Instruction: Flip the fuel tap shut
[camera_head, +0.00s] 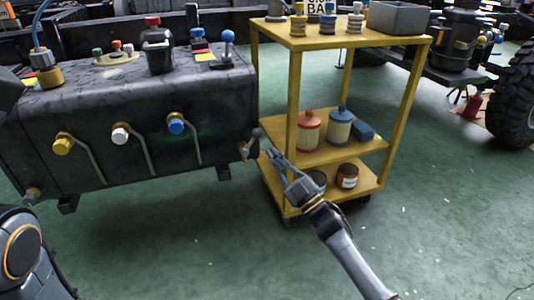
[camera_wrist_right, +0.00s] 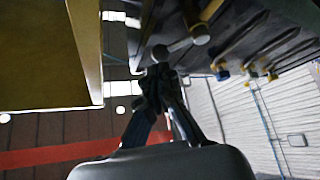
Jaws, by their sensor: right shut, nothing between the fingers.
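The fuel tap (camera_head: 249,145) appears to be the small grey-handled fitting on the lower right corner of the dark tank (camera_head: 225,100). In the right wrist view the grey lever with rounded ends (camera_wrist_right: 180,45) lies just beyond my fingertips. My right gripper (camera_head: 272,154) is shut and empty, just right of the tap in the head view. Its closed fingers also show in the right wrist view (camera_wrist_right: 162,80), close to one rounded lever end; I cannot tell whether they touch. My left arm shows at lower left, but its gripper is out of view.
A yellow shelf cart (camera_head: 292,110) stands close right of the tank, beside my right gripper, with cans and filters on its shelves. Yellow (camera_head: 62,146), white (camera_head: 121,134) and blue (camera_head: 176,125) knobs line the tank front. Green floor (camera_head: 450,220) is open at right.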

